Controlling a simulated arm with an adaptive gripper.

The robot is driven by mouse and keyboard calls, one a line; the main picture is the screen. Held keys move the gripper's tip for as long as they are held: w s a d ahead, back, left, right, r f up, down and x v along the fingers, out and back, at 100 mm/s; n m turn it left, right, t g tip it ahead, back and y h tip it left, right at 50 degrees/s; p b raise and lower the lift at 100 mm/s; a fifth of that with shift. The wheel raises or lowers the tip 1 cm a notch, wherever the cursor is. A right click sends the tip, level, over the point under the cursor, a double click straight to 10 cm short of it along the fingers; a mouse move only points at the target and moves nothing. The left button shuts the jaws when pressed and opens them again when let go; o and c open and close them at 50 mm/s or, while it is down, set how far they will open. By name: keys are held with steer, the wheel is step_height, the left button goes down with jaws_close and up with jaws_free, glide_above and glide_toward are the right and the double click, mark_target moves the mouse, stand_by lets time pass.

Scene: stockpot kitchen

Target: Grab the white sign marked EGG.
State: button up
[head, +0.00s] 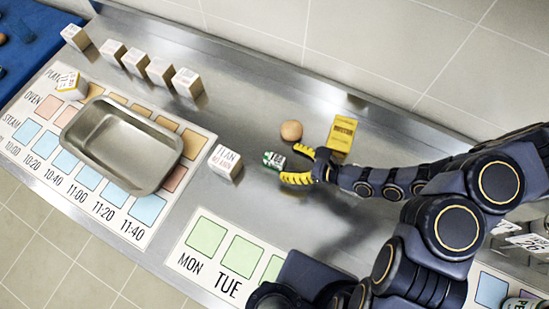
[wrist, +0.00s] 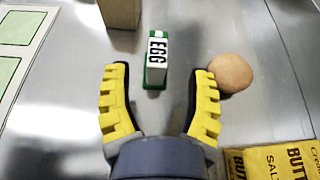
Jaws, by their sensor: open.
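The white EGG sign (wrist: 157,62) stands in a green base on the steel counter, just ahead of my gripper and roughly between the lines of its fingers in the wrist view. In the head view the sign (head: 274,160) is a small white and green block near the fingertips. My gripper (head: 291,165) is open, with yellow ridged fingers spread wide. In the wrist view the gripper (wrist: 160,82) has nothing between its fingers, and the sign lies at or slightly beyond the tips.
A brown egg (wrist: 231,72) sits close by the right finger. A yellow butter packet (head: 341,135) lies near the gripper. A PLAN block (head: 225,161) stands left of the sign. A steel tray (head: 122,144) rests on the time chart, with several blocks behind it.

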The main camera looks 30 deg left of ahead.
mark_target(268, 158)
steer(key=shift+s+x, duration=0.15)
steer(key=shift+x, duration=1.15)
steer(key=shift+s+x, duration=0.1)
steer(key=shift+x, duration=1.25)
steer(key=shift+w+a+f, duration=0.1)
steer(key=shift+a+f, duration=0.1)
steer(key=shift+a, duration=0.4)
jaws_close()
